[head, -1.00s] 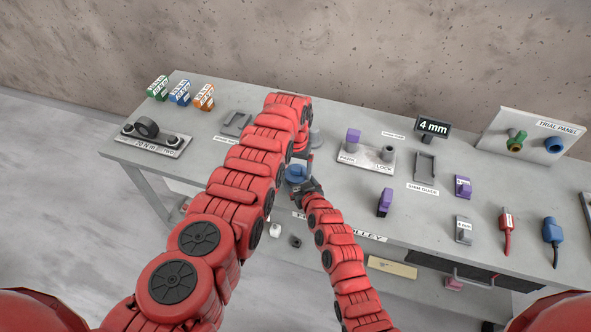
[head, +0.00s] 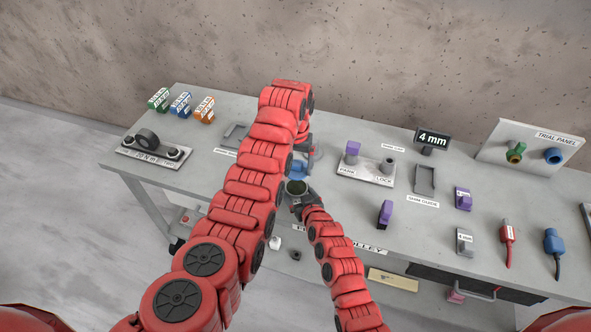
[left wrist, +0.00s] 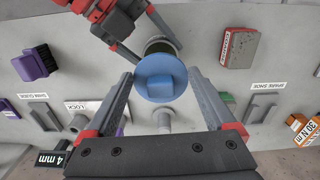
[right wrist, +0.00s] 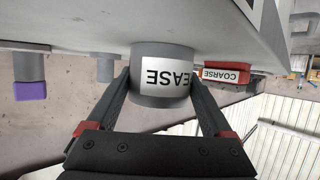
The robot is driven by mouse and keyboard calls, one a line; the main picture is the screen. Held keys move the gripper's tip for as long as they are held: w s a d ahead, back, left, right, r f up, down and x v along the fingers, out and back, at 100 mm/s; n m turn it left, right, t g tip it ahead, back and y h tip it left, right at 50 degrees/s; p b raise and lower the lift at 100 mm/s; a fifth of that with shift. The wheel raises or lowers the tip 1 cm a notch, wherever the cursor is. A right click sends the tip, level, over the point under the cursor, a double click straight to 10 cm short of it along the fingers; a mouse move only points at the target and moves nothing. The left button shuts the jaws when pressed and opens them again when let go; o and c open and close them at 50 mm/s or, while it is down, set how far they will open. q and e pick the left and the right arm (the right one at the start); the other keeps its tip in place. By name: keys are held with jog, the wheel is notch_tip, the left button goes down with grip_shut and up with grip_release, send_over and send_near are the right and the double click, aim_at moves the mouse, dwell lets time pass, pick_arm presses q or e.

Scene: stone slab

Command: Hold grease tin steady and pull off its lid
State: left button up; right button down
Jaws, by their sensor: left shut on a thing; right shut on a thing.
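The grease tin (right wrist: 160,88) is a grey cylinder with a white label. My right gripper (right wrist: 160,80) is shut around its sides. In the head view the tin (head: 297,188) has an open top with a dark inside. The blue lid (left wrist: 160,84), a round disc with a square knob, is in my left gripper (left wrist: 161,75). In the head view the lid (head: 299,170) is off the tin, just behind its opening. My left arm partly hides the left gripper there. In the left wrist view part of the tin (left wrist: 160,46) shows past the lid.
The grey table (head: 340,215) carries a PARK/LOCK block (head: 367,172) and purple-topped pieces to the right. A red COARSE block (right wrist: 227,75) is near the tin in the right wrist view. A roller stand (head: 150,150) and small coloured boxes (head: 181,104) are at the left.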

grip_release()
jog(key=v, duration=1.2)
jog(key=shift+s, duration=0.1)
dwell(0.5)
